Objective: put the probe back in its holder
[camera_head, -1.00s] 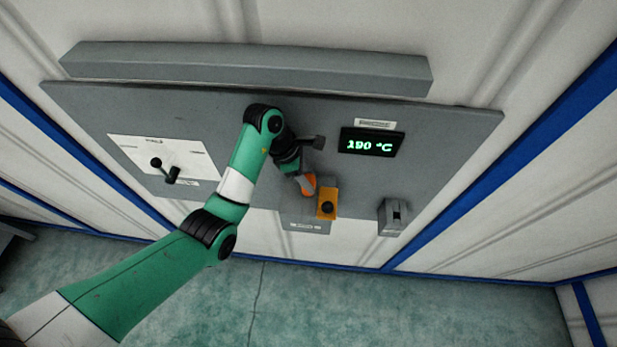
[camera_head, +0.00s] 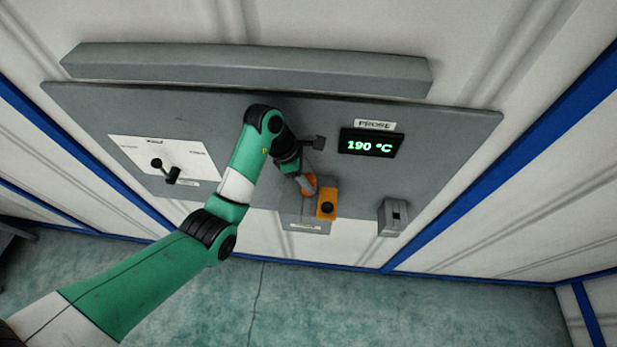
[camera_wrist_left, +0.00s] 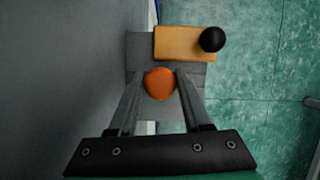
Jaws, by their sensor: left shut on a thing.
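My left gripper (camera_head: 304,183) is at the lower middle of the grey panel, shut on the orange probe (camera_head: 309,184). In the left wrist view the probe's rounded orange end (camera_wrist_left: 160,84) shows between the two fingers of the left gripper (camera_wrist_left: 160,88). The rest of the probe is hidden behind the fingers. A grey slotted block (camera_head: 394,217), which looks like a holder, sits at the panel's lower right, apart from the gripper. I cannot tell for sure that it is the probe's holder. My right gripper is not in view.
A yellow-orange block (camera_head: 326,198) with a black knob is close beside the gripper, by a grey labelled box (camera_head: 304,224). A display (camera_head: 371,143) reads 190 °C under a PROBE label. A black lever sits on a white plate (camera_head: 137,150) at left.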

